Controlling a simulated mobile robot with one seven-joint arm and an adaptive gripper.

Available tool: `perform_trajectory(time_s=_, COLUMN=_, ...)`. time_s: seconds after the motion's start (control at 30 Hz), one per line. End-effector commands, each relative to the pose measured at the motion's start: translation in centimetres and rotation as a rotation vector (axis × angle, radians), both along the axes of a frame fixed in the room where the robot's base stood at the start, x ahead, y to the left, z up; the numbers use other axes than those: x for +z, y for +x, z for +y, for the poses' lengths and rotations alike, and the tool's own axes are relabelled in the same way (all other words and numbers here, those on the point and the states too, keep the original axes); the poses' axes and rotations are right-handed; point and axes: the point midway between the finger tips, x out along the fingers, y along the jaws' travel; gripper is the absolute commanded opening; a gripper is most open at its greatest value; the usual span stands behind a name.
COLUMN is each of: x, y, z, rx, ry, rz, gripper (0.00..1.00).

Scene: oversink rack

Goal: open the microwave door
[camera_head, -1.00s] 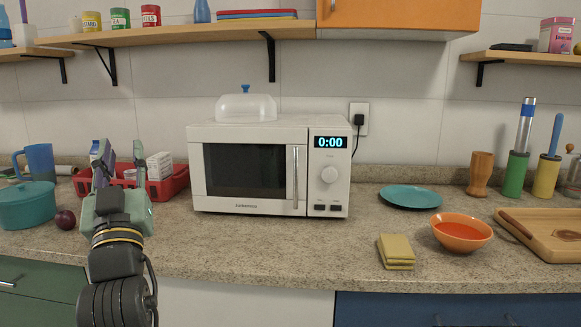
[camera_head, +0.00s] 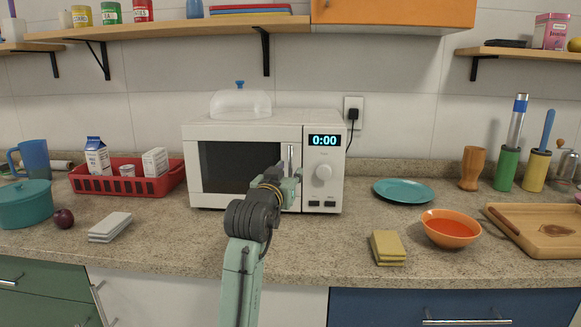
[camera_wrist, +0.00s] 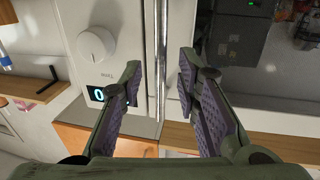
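The white microwave (camera_head: 235,131) stands on the counter with its dark-windowed door (camera_head: 235,165) shut. Its vertical metal handle (camera_head: 290,153) is at the door's right edge, next to the panel with a 0:00 display and round knob. My gripper (camera_head: 289,180) is in front of the handle, and my arm hides the handle's lower part. In the wrist view, the picture is upside down and my gripper (camera_wrist: 160,70) is open. Its two fingers lie on either side of the handle (camera_wrist: 162,45), with gaps between. No contact with the handle is visible.
A red basket (camera_head: 130,183) with cartons is left of the microwave. A teal plate (camera_head: 403,191), a yellow sponge stack (camera_head: 387,247) and an orange bowl (camera_head: 451,229) are to its right. A clear cover (camera_head: 240,103) sits on top. The counter in front of the microwave is mostly clear.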

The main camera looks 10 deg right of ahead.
Motion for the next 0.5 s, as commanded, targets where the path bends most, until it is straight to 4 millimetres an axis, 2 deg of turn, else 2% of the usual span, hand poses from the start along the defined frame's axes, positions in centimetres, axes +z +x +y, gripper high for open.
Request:
perform_trajectory(time_s=0.2, x=0.1, y=1.9, z=-0.9, rx=0.000, ry=-0.001, rz=0.000, gripper=0.30)
perform_trajectory(time_s=0.5, x=0.0, y=2.1, z=-1.0, rx=0.000, ry=0.000, rz=-0.001, gripper=0.30)
